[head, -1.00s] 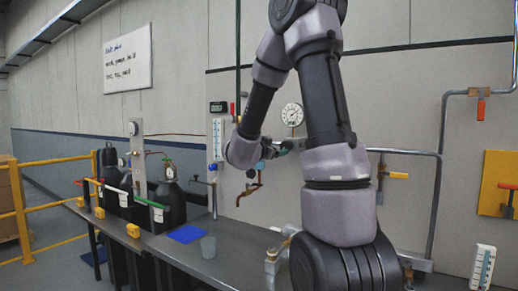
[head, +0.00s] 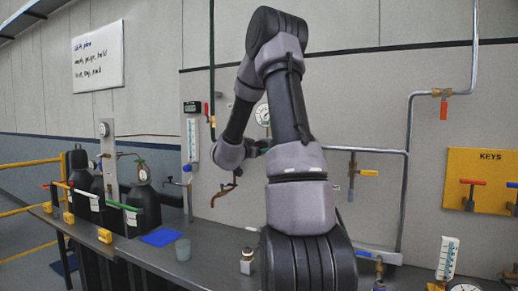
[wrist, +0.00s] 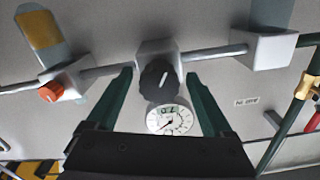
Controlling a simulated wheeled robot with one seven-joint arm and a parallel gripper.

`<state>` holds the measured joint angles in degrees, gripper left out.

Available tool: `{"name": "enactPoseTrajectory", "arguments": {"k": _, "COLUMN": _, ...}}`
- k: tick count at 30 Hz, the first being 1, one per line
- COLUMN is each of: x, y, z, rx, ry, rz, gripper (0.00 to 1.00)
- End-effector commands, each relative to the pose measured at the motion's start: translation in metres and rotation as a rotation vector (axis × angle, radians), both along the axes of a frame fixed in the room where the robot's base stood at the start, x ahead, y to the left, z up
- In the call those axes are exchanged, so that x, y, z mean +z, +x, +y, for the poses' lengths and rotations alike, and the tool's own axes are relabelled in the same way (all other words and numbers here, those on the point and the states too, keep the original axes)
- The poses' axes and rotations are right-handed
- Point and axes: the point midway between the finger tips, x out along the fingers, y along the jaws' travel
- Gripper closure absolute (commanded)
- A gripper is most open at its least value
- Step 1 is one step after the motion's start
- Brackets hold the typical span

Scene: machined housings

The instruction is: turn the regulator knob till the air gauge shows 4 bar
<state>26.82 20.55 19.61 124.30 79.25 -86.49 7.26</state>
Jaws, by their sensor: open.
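The round white air gauge (wrist: 170,120) shows just below the knob, between the fingers. Its dark needle is visible, but the value is too small to read surely. In the head view the gauge (head: 263,115) is beside my arm, which hides the knob and most of my gripper (head: 258,148).
An orange knob (wrist: 52,92) sits on the pipe to the left, a pale block (wrist: 265,48) to the right. The head view shows a bench (head: 205,262) with a blue mat (head: 159,237) and grey cup (head: 183,249), and a yellow key board (head: 487,182) at right.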

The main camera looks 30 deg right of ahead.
Motion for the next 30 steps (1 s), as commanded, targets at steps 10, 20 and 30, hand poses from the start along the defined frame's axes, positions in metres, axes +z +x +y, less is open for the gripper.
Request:
{"name": "enactPoseTrajectory", "arguments": {"k": 10, "x": -0.0003, "y": 0.0009, "z": -0.0019, "rx": 0.000, "ry": 0.001, "rz": 0.000, "gripper": 0.34}}
{"name": "enactPoseTrajectory", "arguments": {"k": 20, "x": -0.0003, "y": 0.0008, "z": -0.0016, "rx": 0.000, "ry": -0.002, "rz": 0.006, "gripper": 1.00}}
{"name": "enactPoseTrajectory", "arguments": {"k": 30, "x": -0.0006, "y": 0.0009, "z": -0.0008, "rx": 0.001, "ry": -0.067, "rz": 0.115, "gripper": 1.00}}
